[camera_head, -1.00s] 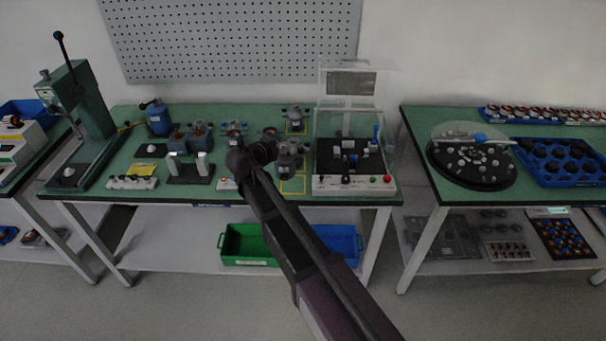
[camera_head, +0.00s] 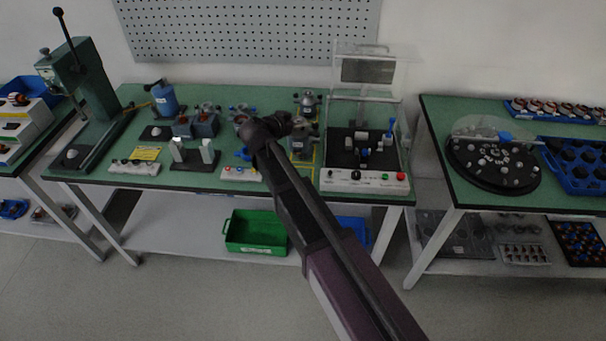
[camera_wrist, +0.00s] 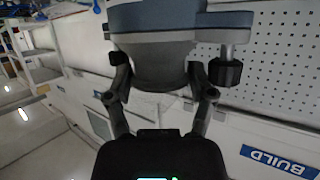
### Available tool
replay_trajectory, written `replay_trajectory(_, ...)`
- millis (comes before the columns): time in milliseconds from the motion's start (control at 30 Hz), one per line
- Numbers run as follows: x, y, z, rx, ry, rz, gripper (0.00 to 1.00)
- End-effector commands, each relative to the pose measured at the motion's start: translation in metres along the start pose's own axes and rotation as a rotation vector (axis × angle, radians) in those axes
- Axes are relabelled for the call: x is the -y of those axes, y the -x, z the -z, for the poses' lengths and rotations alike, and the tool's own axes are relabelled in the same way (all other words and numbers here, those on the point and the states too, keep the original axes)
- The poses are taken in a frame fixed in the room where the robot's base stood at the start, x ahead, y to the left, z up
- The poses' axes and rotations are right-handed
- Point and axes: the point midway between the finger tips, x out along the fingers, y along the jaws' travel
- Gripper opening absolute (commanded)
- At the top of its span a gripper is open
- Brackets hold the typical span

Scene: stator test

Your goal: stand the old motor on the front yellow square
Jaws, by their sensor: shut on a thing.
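The old motor, a grey body with a blue-grey flange, fills the top of the wrist view (camera_wrist: 170,65). My gripper (camera_wrist: 160,78) is shut on it, one finger on each side. In the head view my gripper (camera_head: 288,126) reaches in from the left to the grey motor (camera_head: 302,142), partly hiding it. The motor looks upright at the front yellow square (camera_head: 306,181), whose outline shows around its base. I cannot tell whether its base touches the bench. Another grey motor (camera_head: 307,104) stands on the yellow square behind.
The clear-lidded test station (camera_head: 365,179) is close on the right. A white button strip (camera_head: 240,174) lies front left, with a dark fixture (camera_head: 196,180) beyond it. More small parts (camera_head: 208,108) stand left of the gripper. A green crate (camera_head: 256,233) is on the lower shelf.

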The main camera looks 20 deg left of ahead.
Motion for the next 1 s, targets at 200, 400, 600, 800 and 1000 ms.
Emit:
replay_trajectory(200, -0.006, -0.006, 0.003, -0.002, -0.003, -0.009, 0.1)
replay_trajectory(400, -0.017, -0.007, -0.002, -0.002, -0.004, -0.013, 0.1)
replay_trajectory(600, -0.05, -0.003, -0.023, -0.003, -0.005, -0.014, 0.1)
replay_trajectory(800, -0.098, 0.006, -0.053, -0.003, -0.004, -0.014, 0.1)
replay_trajectory(1000, -0.141, 0.015, -0.08, -0.004, -0.004, -0.013, 0.1)
